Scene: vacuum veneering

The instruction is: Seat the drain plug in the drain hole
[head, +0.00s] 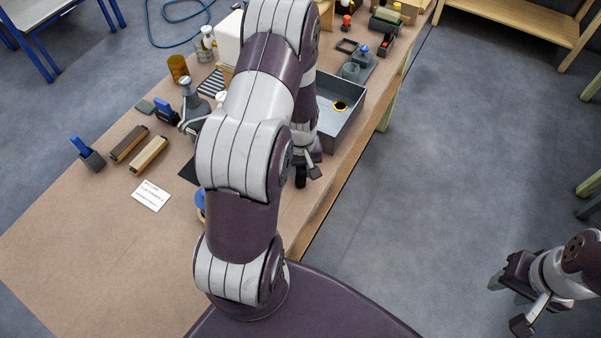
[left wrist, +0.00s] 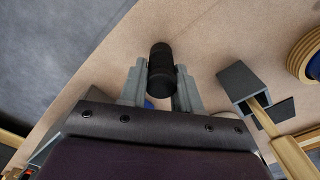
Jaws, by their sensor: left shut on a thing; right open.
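The drain plug (left wrist: 161,70), a black cylinder, is between the fingers of my left gripper (left wrist: 160,88) in the left wrist view. In the head view the dark plug (head: 301,178) shows low beside my left gripper (head: 308,172), near the table's right edge. The gripper is shut on it. The drain hole (head: 340,106) is a dark opening with a yellow ring in the floor of the grey basin (head: 350,128). The plug is apart from the hole, outside the basin on its near side. My right gripper (head: 518,302) is open and empty over the floor.
My left arm hides part of the table (head: 110,215). Brown and tan blocks (head: 150,154), a white card (head: 150,195) and a blue-handled tool (head: 88,154) lie on the left. The near left tabletop is clear.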

